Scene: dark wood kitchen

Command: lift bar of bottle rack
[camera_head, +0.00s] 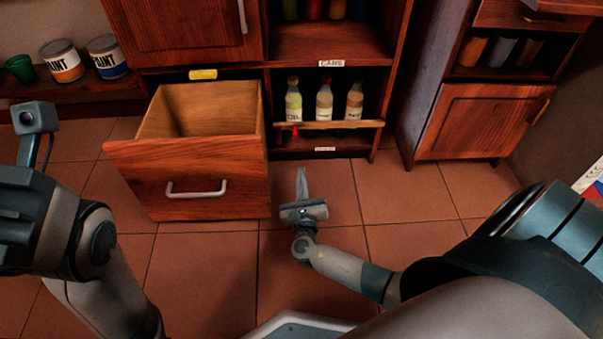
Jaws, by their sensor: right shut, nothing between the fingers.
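The bottle rack (318,145) is a low open shelf in the dark wood cabinet, with three bottles standing in it. A pale wooden bar (345,125) runs across the front of the bottles, with a small red piece (295,131) near its left end. My right gripper (301,176) is shut and empty. It shows over the tiled floor in front of the rack, below the bar in the picture and apart from it. My left arm is at the left edge; the fingers of its gripper cannot be made out.
An open, empty drawer (186,185) with a metal handle juts out just left of my right gripper. Paint cans (62,62) and a green cup (20,68) stand on a shelf at the left. Another cabinet (475,123) stands at the right. The floor between is clear.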

